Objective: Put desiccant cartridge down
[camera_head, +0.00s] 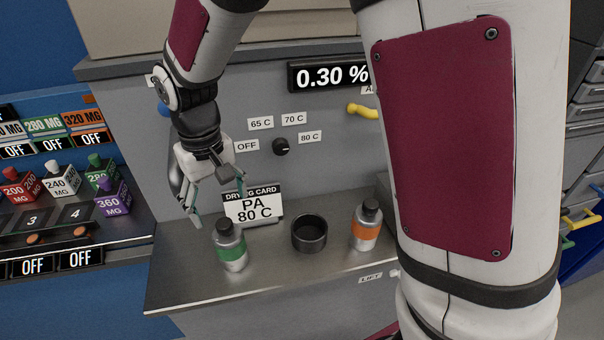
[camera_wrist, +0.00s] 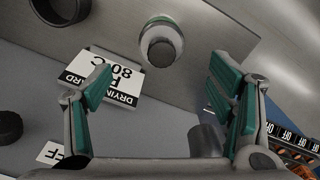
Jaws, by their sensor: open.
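A grey cartridge with a green band (camera_head: 230,248) and a dark cap stands upright on the metal shelf (camera_head: 190,282). In the wrist view the same cartridge (camera_wrist: 162,44) shows from above, beyond the fingertips. A second grey cartridge with an orange band (camera_head: 366,228) stands upright at the shelf's right. A round black empty-looking holder (camera_head: 309,234) sits between them; part of it (camera_wrist: 60,8) shows at the wrist view's top left. My gripper (camera_head: 218,205) is open and empty, close to the green-banded cartridge and apart from it. Its spread fingers (camera_wrist: 161,72) show in the wrist view.
A drying card reading PA 80 C (camera_head: 253,204) stands just behind the green-banded cartridge, near my fingers. A dial (camera_head: 281,147) and a yellow handle (camera_head: 362,111) project from the grey panel. Several coloured blocks (camera_head: 61,181) stand on the left console. The shelf front is clear.

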